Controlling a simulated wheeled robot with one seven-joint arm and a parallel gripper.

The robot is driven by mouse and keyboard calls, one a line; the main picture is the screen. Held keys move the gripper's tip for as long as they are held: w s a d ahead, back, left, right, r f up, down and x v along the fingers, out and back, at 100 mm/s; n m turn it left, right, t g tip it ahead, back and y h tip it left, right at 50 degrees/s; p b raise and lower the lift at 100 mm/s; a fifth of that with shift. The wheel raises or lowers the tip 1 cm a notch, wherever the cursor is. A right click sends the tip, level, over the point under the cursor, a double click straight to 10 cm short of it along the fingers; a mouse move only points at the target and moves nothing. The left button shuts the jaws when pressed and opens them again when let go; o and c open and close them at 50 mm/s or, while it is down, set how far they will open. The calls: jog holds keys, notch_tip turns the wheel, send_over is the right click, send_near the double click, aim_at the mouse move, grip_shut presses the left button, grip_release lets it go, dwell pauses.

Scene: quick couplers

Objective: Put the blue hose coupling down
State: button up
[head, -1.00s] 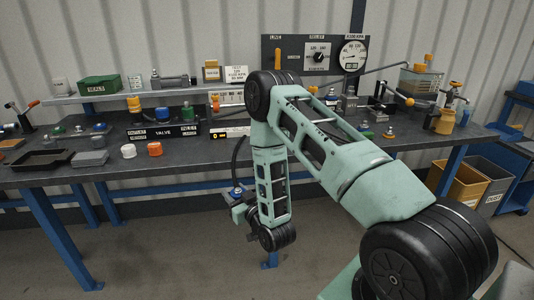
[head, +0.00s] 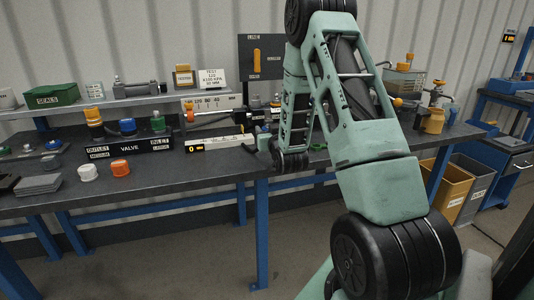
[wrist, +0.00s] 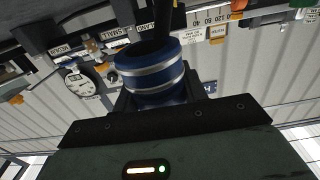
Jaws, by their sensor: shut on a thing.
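The blue hose coupling (wrist: 150,75), a blue cylinder with silver bands, fills the middle of the wrist view. My gripper (wrist: 153,95) is shut on it, and a dark hose runs up from its far end.
The valve block (head: 145,146) carries orange, blue and green fittings. White (head: 88,172) and orange (head: 120,168) caps stand before it, with grey plates (head: 38,184) to the left.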

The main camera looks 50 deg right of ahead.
jog(key=shift+f, duration=3.2)
jog(key=shift+f, duration=0.15)
jog(key=o, duration=1.3)
jog(key=shift+c, duration=0.2)
jog(key=shift+r, duration=0.2)
jog(key=p+v, duration=0.3)
jog(key=v, duration=0.9)
